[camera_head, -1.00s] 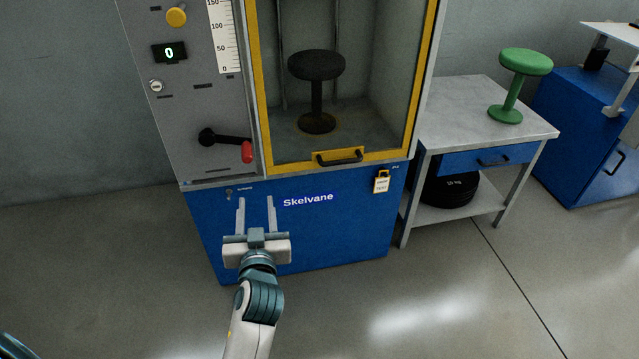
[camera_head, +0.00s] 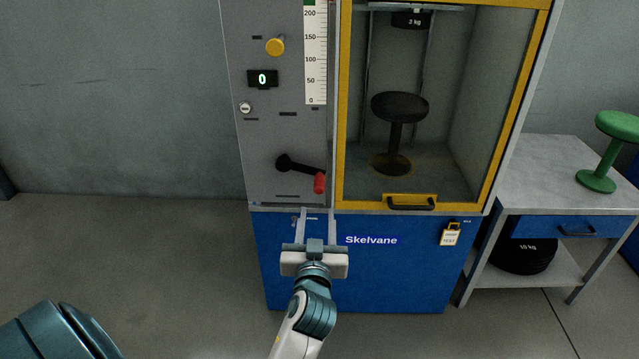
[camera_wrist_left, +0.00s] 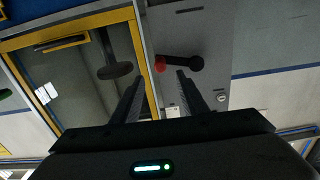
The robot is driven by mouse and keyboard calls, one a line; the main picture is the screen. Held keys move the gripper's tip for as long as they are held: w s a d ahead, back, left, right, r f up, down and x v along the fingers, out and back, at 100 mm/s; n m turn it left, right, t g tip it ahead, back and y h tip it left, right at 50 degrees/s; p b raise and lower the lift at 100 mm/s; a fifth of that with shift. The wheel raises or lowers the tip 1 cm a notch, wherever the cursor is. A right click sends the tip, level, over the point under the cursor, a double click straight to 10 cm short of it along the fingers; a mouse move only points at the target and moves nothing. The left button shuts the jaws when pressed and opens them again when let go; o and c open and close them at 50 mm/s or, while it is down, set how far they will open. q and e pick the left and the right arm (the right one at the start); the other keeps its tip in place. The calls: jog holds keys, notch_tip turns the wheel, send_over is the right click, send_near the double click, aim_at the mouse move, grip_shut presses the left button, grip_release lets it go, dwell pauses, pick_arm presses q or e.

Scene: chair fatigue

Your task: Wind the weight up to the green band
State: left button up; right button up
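The 3 kg weight (camera_head: 411,19) hangs at the top of the glazed chamber, above a black stool (camera_head: 397,130). The green band (camera_head: 311,3) shows at the top edge of the scale (camera_head: 316,60), above 200. The crank (camera_head: 298,166) is a black arm with a red handle (camera_head: 319,183) pointing right and slightly down. My left gripper (camera_head: 317,212) is open and empty, just below the red handle in the head view. In the left wrist view the red handle (camera_wrist_left: 161,66) shows near the open fingertips, with no visible contact. My right gripper is not in view.
The display (camera_head: 263,79) reads 0. The yellow-framed door (camera_head: 344,130) is shut, with a black handle (camera_head: 410,203). A padlock tag (camera_head: 451,235) hangs below. A side table (camera_head: 545,160) with a green stool (camera_head: 604,155) stands right.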

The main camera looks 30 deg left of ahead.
aim_at(320, 183)
pick_arm(q)
jog(key=x, duration=1.4)
jog(key=shift+d, duration=0.1)
grip_shut()
